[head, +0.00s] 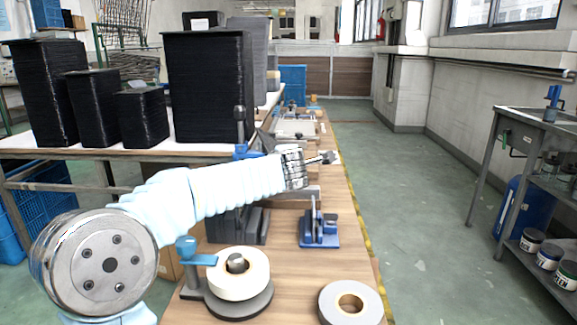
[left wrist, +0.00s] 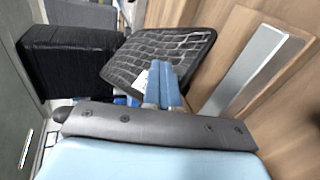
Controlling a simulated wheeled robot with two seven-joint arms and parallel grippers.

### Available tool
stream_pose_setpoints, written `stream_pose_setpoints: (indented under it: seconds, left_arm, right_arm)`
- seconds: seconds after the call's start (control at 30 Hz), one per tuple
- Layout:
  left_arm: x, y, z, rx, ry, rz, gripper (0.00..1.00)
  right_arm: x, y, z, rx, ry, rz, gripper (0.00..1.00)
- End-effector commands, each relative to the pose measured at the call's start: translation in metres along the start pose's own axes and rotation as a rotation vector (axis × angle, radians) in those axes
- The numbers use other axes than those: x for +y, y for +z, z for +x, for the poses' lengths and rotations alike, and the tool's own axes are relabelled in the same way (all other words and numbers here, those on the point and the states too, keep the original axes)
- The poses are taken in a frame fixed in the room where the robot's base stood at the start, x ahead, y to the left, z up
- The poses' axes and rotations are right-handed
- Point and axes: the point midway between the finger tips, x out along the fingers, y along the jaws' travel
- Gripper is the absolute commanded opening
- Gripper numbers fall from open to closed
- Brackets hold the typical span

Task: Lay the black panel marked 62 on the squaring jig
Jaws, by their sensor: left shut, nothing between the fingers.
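My left gripper (head: 326,157) is shut and empty, held out over the wooden bench in the head view. In the left wrist view its blue fingers (left wrist: 162,84) are together in front of a dark panel-like piece with a grid pattern (left wrist: 135,62). I cannot tell whether they touch it. No number 62 is legible on any panel. Tall stacks of black panels (head: 208,85) stand on the table at the left. A flat metal-framed fixture (head: 297,128) lies farther along the bench; I cannot tell if it is the squaring jig. My right gripper is not in view.
Tape rolls (head: 240,284) and (head: 350,302) and a blue-based upright tool (head: 319,238) occupy the near bench (head: 300,275). Another black block (left wrist: 70,62) shows in the left wrist view. The green floor (head: 410,200) right of the bench is clear. A metal shelf cart (head: 540,135) stands at far right.

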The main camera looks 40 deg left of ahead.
Motion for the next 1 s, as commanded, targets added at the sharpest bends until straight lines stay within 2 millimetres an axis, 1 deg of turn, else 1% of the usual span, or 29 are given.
stream_pose_setpoints:
  seconds: [0.17,0.37,0.6,0.67,0.77,0.87,1.0]
  left_arm:
    - [0.001,0.000,0.000,-0.001,0.001,0.000,0.00]
    - [0.001,0.000,0.000,-0.001,0.001,0.000,0.27]
    - [0.001,0.000,0.000,-0.001,0.001,0.000,0.27]
    - [0.001,0.000,-0.004,-0.001,0.002,0.000,0.27]
    - [0.002,0.000,-0.016,-0.001,0.002,0.000,0.27]
    - [0.003,0.001,-0.039,-0.004,0.004,-0.001,0.27]
    - [0.003,0.001,-0.074,-0.004,0.004,-0.001,0.27]
  right_arm:
    - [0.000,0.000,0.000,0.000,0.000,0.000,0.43]
    - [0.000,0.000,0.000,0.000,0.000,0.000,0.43]
    - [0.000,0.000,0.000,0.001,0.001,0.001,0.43]
    - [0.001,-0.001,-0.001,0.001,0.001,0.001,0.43]
    - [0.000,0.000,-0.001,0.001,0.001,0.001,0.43]
    - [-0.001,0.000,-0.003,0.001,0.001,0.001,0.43]
    - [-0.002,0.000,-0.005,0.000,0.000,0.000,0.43]
